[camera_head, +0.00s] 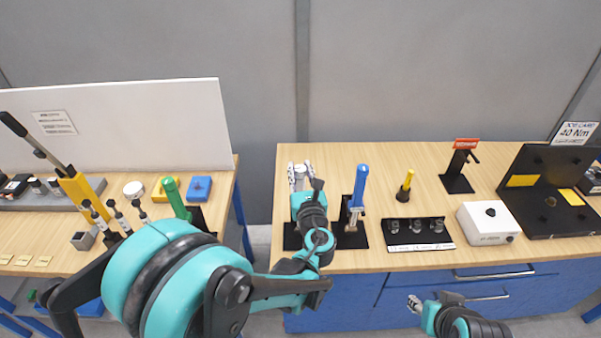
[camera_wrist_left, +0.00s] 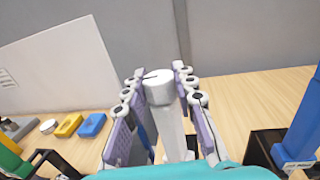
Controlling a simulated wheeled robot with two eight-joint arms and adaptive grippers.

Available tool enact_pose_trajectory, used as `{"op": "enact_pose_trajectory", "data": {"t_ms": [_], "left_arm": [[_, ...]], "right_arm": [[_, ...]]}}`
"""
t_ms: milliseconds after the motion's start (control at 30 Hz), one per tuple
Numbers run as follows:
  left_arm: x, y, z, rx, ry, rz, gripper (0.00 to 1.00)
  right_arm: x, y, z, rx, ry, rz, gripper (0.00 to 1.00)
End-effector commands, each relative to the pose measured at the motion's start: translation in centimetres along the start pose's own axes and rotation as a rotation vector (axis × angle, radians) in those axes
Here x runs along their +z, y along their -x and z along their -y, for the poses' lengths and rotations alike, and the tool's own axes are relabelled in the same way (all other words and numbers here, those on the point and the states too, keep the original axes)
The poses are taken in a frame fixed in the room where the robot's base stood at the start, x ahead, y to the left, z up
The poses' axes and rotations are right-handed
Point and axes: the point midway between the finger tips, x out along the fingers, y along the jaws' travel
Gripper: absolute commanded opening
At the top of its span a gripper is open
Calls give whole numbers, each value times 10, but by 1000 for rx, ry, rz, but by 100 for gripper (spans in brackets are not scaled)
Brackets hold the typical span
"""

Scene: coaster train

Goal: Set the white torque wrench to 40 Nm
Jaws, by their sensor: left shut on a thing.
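The white torque wrench (camera_wrist_left: 160,90) stands upright between the fingers of my left gripper (camera_wrist_left: 158,92) in the left wrist view. The fingers are shut on it on both sides, and its round white top shows between them. In the head view my left gripper (camera_head: 299,177) is at the left end of the middle table, and its wrist hides most of the wrench. No scale reading on the wrench can be made out. My right gripper (camera_head: 416,304) is low in front of the table, apart from everything; its finger opening is too small to judge.
A blue-handled wrench (camera_head: 359,187) stands in a black holder just right. Further right are a yellow-handled tool (camera_head: 405,184), a black tray of sockets (camera_head: 391,245), a white box (camera_head: 484,223), a red-topped stand (camera_head: 458,180) and a "40 Nm" job card (camera_head: 574,134). A green-handled tool (camera_head: 174,198) stands left.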

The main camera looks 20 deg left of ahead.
Motion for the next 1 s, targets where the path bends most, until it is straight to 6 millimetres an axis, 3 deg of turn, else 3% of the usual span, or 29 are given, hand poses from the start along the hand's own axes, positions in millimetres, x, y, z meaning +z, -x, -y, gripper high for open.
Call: {"op": "enact_pose_trajectory", "data": {"t_ms": [400,967,1000], "left_arm": [[0,0,-1,-215,-1,0,0],[0,0,0,-256,-1,0,0],[0,0,0,-256,-1,0,29]], "right_arm": [[3,-4,0,0,0,0,40],[4,-5,0,0,0,0,40],[4,-5,0,0,0,0,40]]}}
